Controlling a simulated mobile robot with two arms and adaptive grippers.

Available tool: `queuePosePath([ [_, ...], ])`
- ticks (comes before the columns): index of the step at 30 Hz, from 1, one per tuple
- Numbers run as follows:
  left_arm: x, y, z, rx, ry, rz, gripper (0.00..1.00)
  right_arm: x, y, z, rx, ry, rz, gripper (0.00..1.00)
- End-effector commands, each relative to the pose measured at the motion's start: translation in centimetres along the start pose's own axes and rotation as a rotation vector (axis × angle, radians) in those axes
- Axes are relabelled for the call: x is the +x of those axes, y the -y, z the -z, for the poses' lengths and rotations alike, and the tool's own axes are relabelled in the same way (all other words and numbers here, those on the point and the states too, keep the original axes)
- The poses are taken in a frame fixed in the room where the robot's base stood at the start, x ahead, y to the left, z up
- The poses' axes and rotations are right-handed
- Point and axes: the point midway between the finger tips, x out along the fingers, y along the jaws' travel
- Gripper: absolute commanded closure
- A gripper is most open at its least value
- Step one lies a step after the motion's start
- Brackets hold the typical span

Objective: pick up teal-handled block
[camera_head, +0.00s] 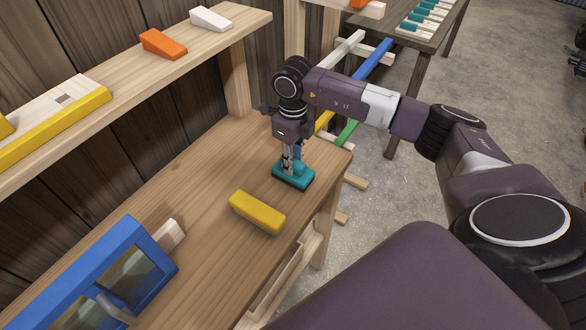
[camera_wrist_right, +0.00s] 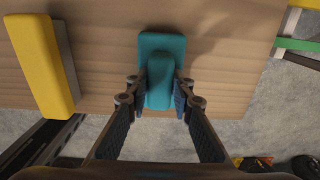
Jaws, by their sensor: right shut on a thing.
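The teal-handled block (camera_head: 293,175) rests on the wooden bench (camera_head: 206,190) near its right end. It has a flat teal base with a raised teal handle. My right gripper (camera_head: 293,158) points down over it, with its fingers at the two sides of the handle. In the right wrist view the block (camera_wrist_right: 162,70) lies between the fingertips, and the right gripper (camera_wrist_right: 160,92) is shut on its handle. My left gripper is not in view.
A yellow block (camera_head: 257,212) lies close by on the bench. A blue-framed box (camera_head: 95,270) stands at the front left. A shelf (camera_head: 120,75) above holds orange, white and yellow pieces. A darker table (camera_head: 425,40) stands behind at right.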

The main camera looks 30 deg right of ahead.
Motion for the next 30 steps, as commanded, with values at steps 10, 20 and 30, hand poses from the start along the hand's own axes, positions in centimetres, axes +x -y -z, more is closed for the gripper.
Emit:
queuePosePath([
  [10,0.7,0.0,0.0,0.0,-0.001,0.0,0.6,-1.8,0.1,-0.1,0.001,0.005,0.002,1.0],
  [20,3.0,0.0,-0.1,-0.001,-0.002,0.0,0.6,-10.3,0.1,-0.3,0.0,0.011,0.003,1.0],
  [30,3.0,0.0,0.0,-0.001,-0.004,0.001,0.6,-18.3,0.1,0.0,0.001,0.003,0.003,1.0],
])
